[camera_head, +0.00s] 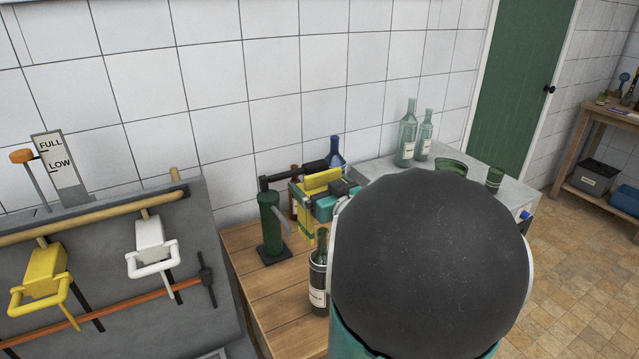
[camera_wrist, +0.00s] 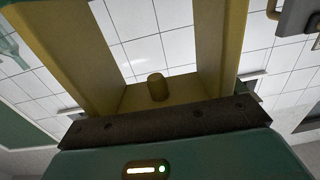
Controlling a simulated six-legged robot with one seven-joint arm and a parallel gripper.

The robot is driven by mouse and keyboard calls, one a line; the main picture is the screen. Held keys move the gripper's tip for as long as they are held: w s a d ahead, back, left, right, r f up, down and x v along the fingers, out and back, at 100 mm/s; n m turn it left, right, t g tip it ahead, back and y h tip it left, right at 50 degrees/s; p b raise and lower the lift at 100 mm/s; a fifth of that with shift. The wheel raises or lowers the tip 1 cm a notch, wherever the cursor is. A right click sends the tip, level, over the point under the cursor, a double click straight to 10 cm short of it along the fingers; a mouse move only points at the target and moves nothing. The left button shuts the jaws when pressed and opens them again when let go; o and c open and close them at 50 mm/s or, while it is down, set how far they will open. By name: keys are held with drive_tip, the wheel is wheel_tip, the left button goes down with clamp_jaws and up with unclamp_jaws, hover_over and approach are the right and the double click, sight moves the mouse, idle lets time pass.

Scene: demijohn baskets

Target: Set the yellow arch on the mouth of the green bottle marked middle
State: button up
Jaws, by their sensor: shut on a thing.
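My gripper (camera_head: 325,197), teal with dark parts, is shut on the yellow arch (camera_head: 322,180) above the wooden table. In the wrist view the arch (camera_wrist: 158,92) fills the upper middle, with two legs, a crosspiece and a short peg; tiled wall shows between the legs. A dark green bottle (camera_head: 318,279) with a pale label stands upright on the table, below and nearer than the gripper. Its label is too small to read, and my own large dark rounded arm part hides its right side. The arch is apart from this bottle's mouth.
A green post-like device (camera_head: 270,226) stands left of my gripper. A brown bottle (camera_head: 294,190) and a blue bottle (camera_head: 336,153) stand behind it. Two pale green bottles (camera_head: 407,138) stand on a grey counter. A grey panel (camera_head: 110,285) with yellow and white pieces is at left.

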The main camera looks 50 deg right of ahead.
drive_tip(key=shift+f, duration=6)
idle(0.7)
drive_tip(key=shift+r, duration=0.3)
idle(1.0)
